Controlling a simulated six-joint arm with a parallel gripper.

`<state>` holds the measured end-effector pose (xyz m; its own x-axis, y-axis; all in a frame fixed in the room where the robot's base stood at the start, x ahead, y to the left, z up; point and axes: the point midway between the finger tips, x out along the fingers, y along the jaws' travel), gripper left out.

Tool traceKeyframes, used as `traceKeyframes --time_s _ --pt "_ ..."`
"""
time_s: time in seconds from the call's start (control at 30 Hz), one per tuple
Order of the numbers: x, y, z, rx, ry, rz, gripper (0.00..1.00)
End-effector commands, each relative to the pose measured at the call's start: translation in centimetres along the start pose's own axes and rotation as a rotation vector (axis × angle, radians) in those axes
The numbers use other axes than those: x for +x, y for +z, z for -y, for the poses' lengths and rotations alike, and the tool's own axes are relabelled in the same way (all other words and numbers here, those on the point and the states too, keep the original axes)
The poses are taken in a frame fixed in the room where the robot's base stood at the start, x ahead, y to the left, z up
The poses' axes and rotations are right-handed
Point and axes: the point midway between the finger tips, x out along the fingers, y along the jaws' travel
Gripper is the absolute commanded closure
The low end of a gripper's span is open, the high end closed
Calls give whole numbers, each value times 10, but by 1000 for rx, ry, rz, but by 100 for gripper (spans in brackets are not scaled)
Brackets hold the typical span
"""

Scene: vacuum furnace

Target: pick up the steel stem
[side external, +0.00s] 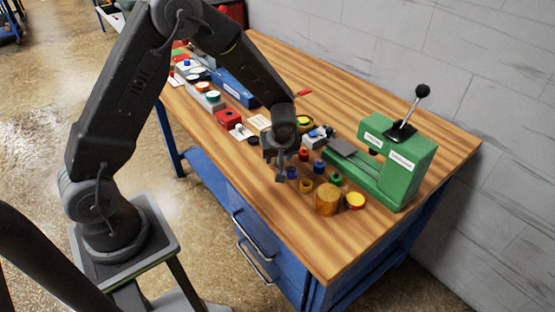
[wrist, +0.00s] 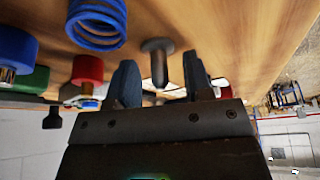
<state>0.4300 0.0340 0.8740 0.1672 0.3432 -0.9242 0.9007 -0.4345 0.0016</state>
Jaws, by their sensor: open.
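The steel stem (wrist: 158,62) is a dark grey pin with a wide flat head, seen in the wrist view against the wooden bench top. It shows in the gap between the two fingers of my gripper (wrist: 159,70), apart from both. My gripper is open and empty. In the side external view my gripper (side external: 277,168) points down low over the bench, left of the small coloured parts. I cannot make out the stem in that view; it may be hidden by the gripper.
A blue coil (wrist: 97,22) is close by; a red-topped part (wrist: 87,70) stands left. The front corner is clear.

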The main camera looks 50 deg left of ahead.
Motion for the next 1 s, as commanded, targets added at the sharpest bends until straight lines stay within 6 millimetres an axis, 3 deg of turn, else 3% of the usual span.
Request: traceKeyframes --time_s 0.07,0.5,1.0 --pt "0 0 0 0 0 0 56" --pt "-1 0 0 1 0 0 99" --pt "-8 -4 0 -1 1 -3 100"
